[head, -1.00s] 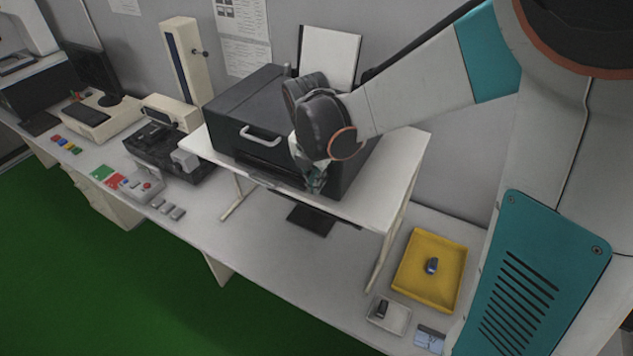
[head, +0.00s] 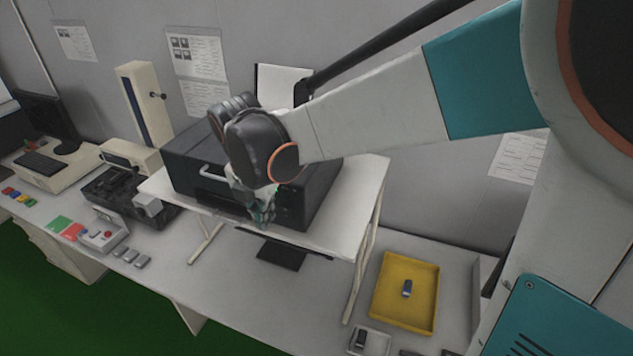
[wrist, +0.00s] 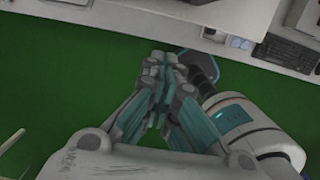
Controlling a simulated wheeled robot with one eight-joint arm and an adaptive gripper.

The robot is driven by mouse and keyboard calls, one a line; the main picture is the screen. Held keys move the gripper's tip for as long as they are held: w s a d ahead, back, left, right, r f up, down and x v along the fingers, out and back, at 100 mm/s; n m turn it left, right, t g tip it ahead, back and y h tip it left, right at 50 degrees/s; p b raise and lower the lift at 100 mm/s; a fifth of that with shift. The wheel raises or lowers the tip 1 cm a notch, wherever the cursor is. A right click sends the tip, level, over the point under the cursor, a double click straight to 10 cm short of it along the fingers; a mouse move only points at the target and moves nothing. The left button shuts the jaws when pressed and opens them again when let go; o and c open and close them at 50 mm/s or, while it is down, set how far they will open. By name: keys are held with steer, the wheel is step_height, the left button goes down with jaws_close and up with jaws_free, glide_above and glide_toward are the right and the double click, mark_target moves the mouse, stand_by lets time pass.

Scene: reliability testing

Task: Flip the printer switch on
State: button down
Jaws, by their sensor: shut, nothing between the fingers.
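The printer (head: 187,156) is a black box with a light handle on its front. It stands on a small white raised table (head: 341,221) in the middle of the head view. My gripper (head: 262,214) is at the printer's front, toward its right side, with fingers pointing down. I cannot tell whether the fingertips touch the printer. The gripper's fingers also show in the wrist view (wrist: 163,84), shut together with nothing between them. The printer switch cannot be made out; my gripper and wrist cover part of the printer's front.
A yellow tray (head: 431,290) with a small item in it sits right of the raised table. A small white dish (head: 371,342) lies before it. A red-button box (head: 106,238), dark machine (head: 105,192) and monitor (head: 47,120) stand at left. Green floor lies in front.

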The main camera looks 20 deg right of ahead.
steer(key=r, duration=0.1)
steer(key=s+r, duration=0.1)
steer(key=r, duration=0.1)
steer(key=s+a+r, duration=0.1)
steer(key=shift+r, duration=0.25)
steer(key=s+d+f+m+t+b, duration=0.2)
steer(key=s+d+f+m+b, duration=0.1)
steer(key=f+m+b, duration=0.6)
steer(key=s+d+f+m+t+b, duration=0.2)
steer(key=s+f+m+b, duration=0.3)
steer(key=f+m+b, duration=0.4)
steer(key=s+d+f+m+t+y+b, duration=0.1)
steer(key=s+d+f+m+b, duration=0.3)
steer(key=f+m+b, duration=0.5)
steer(key=shift+s+d+f+t+b, duration=0.3)
steer(key=shift+s+t+b, duration=0.25)
steer(key=shift+b, duration=0.25)
